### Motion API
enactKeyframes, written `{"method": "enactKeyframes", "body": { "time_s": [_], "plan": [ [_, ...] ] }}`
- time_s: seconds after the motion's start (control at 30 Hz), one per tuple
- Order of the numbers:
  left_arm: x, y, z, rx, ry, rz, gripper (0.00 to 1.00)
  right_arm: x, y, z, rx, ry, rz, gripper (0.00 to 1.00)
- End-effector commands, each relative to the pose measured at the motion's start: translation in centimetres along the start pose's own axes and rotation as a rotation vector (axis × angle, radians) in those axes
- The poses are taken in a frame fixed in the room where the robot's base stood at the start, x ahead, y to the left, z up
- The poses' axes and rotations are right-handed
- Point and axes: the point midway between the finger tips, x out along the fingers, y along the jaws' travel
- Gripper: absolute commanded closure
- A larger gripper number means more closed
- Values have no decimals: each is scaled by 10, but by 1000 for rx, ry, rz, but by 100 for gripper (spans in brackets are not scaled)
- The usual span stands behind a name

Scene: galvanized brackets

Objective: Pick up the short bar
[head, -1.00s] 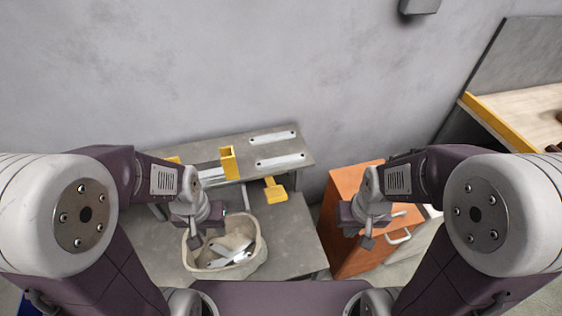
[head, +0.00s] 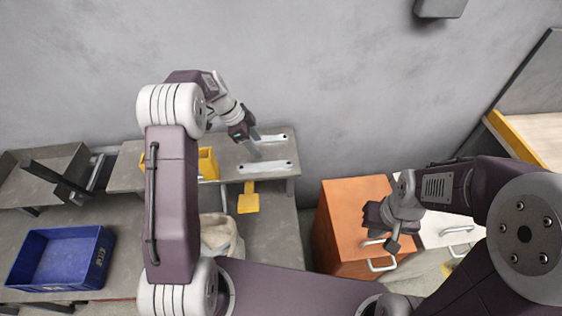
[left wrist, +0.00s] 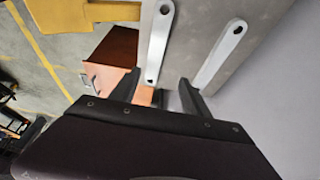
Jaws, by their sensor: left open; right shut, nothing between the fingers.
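Two flat pale metal bars with end holes lie side by side on the grey raised shelf (head: 225,150): a rear bar (head: 279,137) and a front bar (head: 277,166). I cannot tell which is the short one. My left gripper (head: 257,147) is open and empty above the bars, hiding part of them. In the left wrist view one bar (left wrist: 157,40) lies ahead near the left finger and the other bar (left wrist: 222,55) ahead of the right finger; my left gripper (left wrist: 158,85) has nothing between its fingers. My right gripper (head: 388,243) is shut and empty in front of the orange cabinet.
Yellow brackets (head: 207,163) stand on the shelf, and a yellow piece (head: 248,198) hangs at its front edge. A beige sack (head: 222,236) is partly hidden by my left arm. A blue crate (head: 60,258) is at left, an orange cabinet (head: 350,215) at right.

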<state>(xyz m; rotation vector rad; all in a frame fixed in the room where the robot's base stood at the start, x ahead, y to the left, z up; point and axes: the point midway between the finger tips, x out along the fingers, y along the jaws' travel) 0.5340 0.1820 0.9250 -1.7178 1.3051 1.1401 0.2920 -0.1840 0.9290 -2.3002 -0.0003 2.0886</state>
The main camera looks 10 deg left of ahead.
Motion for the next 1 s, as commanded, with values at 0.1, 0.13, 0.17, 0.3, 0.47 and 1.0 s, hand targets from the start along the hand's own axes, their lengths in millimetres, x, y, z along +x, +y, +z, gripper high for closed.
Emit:
{"method": "enactKeyframes", "body": {
  "time_s": [0.1,0.13,0.17,0.3,0.47,1.0],
  "plan": [
    [6,2,11,-25,-3,13,45,0,0,0,-1,0,0,100],
    [5,2,11,-26,-3,12,45,0,0,0,-1,0,0,100],
    [6,2,11,-25,-3,12,45,0,0,0,-1,0,0,100],
    [18,3,10,-24,-3,15,45,-2,0,0,0,0,0,100],
    [42,4,11,-24,-4,14,45,-5,0,0,0,0,0,100],
    [96,9,13,-24,-4,10,45,-12,0,-1,0,0,0,100]
  ]
}}
